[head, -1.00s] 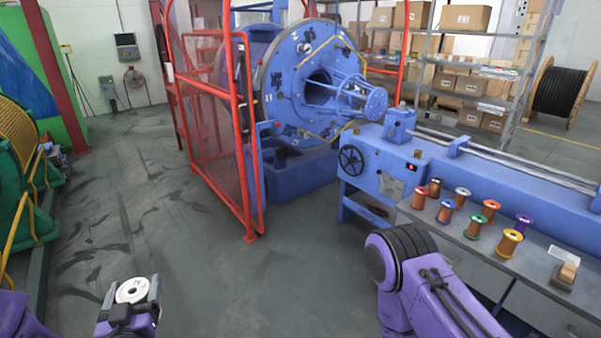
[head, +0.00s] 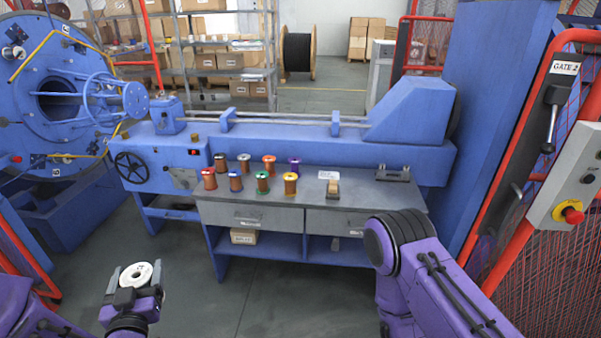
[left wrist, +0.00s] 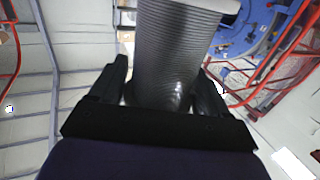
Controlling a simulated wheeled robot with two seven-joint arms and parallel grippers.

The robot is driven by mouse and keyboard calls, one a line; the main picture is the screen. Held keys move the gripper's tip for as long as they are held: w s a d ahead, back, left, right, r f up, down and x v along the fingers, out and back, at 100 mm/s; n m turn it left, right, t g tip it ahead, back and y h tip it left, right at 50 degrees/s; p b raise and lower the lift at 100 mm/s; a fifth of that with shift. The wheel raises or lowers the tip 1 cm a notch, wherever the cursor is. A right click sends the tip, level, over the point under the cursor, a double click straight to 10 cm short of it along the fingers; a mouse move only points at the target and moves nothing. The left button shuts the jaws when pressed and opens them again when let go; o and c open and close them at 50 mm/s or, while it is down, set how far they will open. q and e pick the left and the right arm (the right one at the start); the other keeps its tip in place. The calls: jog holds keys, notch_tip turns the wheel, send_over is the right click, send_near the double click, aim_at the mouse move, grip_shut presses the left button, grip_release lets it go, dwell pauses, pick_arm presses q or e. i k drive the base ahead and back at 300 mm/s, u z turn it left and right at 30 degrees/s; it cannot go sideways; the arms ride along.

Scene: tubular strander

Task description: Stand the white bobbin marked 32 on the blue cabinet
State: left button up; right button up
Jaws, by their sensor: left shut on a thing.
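My left gripper (head: 133,290) is at the lower left of the head view, shut on a white bobbin (head: 136,274). Its white round end with a dark centre hole faces up. In the left wrist view the bobbin's grey wound body (left wrist: 176,50) stands between the two black fingers (left wrist: 165,92). I cannot read a number on it. The blue cabinet cannot be told for sure; a tall blue housing (head: 497,110) stands at the right of the head view. My right arm shows at the lower right, but its gripper is out of view.
A blue strander (head: 75,100) is at left. A red fence with a gate switch (head: 553,95) is at right. Floor before the bench is clear.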

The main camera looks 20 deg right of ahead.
aim_at(382, 198)
jog(key=z, duration=1.85)
jog(key=i, duration=1.65)
